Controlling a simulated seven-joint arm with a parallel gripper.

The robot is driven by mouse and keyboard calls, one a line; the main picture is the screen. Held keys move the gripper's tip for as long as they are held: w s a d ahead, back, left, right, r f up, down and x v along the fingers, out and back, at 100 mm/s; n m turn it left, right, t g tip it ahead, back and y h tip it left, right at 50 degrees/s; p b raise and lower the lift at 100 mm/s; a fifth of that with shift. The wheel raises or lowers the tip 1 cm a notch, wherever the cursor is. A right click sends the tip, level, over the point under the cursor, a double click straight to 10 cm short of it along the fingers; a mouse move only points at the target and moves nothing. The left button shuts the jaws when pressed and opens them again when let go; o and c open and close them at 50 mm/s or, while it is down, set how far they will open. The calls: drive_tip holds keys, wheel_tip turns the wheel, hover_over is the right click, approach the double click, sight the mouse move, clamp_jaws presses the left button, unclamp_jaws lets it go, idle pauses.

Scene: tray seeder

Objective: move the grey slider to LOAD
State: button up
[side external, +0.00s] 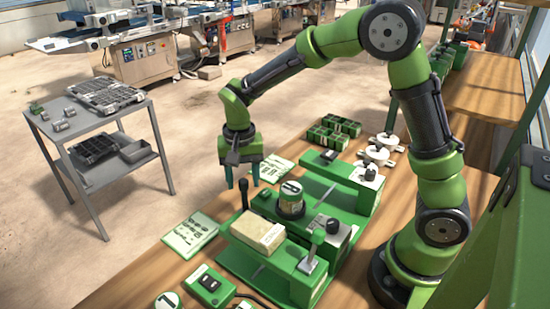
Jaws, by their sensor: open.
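The green tray seeder (268,268) stands on the wooden bench, with a beige block (257,236) and a round labelled canister (290,198) on it. A small grey upright piece (316,240) at its front right end looks like the grey slider, but I cannot be sure. No LOAD marking is readable. My gripper (242,184) points down at the seeder's far left side, its two teal fingers apart and empty. A black-knobbed lever (244,200) shows between and below the fingertips; I cannot tell whether they touch it. The gripper is left of and above the grey piece.
A black knob (333,226) sits beside the grey piece. A second green unit (340,168) stands behind. Printed cards (190,235), a button box (210,286) and green pots (333,132) lie around. A grey cart (90,130) stands left, off the bench.

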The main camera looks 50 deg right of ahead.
drive_tip(key=shift+f, duration=0.15)
drive_tip(key=shift+c, duration=0.4)
clamp_jaws()
drive_tip(key=d, duration=1)
drive_tip(key=shift+o, duration=0.4)
unclamp_jaws()
